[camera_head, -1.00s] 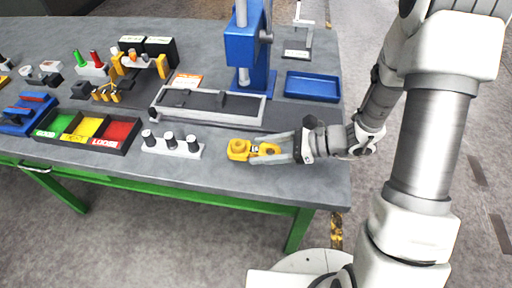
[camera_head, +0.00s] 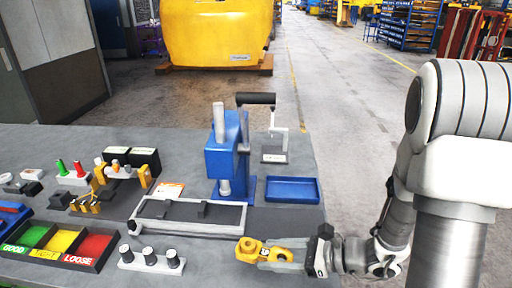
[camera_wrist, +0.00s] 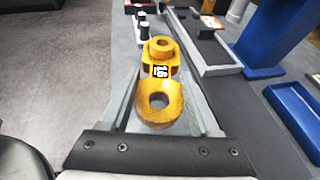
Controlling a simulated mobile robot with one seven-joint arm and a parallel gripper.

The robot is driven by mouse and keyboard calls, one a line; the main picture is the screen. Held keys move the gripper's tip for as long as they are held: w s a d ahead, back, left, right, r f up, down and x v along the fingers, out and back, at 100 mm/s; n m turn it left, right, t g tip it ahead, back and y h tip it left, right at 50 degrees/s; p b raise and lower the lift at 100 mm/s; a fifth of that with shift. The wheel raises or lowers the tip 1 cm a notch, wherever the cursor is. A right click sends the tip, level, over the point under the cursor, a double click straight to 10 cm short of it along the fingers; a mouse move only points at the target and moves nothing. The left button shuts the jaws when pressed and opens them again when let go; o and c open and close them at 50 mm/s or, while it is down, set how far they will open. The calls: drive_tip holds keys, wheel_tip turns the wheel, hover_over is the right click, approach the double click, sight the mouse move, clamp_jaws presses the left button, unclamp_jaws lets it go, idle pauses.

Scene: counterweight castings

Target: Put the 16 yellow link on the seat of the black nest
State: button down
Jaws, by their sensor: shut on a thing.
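The yellow link (camera_head: 252,249) has an upright round boss at its far end, a flat eye at its near end and a black-and-white label reading 16. My gripper (camera_head: 284,259) is shut on it over the right front of the bench. In the wrist view the link (camera_wrist: 161,105) lies between the two grey fingers, boss pointing away from the palm. Whether its underside clears the bench is unclear. I cannot say for sure which thing is the black nest. A long grey tray (camera_head: 160,228) with dark blocks inside lies just beyond and left of the link.
A blue press (camera_head: 225,160) stands behind the tray, with a blue shallow tray (camera_head: 293,201) to its right. A white rack with black-topped pegs (camera_head: 136,265) is left of the link. A GOOD/TIGHT/LOOSE bin (camera_head: 45,269) is further left. The bench's right edge is close to my arm.

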drive_tip(key=w+d+f+m+t+h, duration=0.1)
drive_tip(key=w+d+m+t+h, duration=0.1)
drive_tip(key=w+d, duration=0.1)
drive_tip(key=w+d+f+m+t+h, duration=0.1)
drive_tip(key=w+d+m+t+h, duration=0.1)
drive_tip(key=w, duration=0.3)
drive_tip(key=w+d+f+m+t+h, duration=0.2)
drive_tip(key=w+d+m+t, duration=0.1)
drive_tip(key=w+d+m, duration=0.1)
drive_tip(key=shift+f, duration=0.1)
drive_tip(key=shift+w+d+f+m+t+h, duration=0.1)
drive_tip(key=shift+d+m+t+h, duration=0.2)
drive_tip(key=shift+d, duration=0.15)
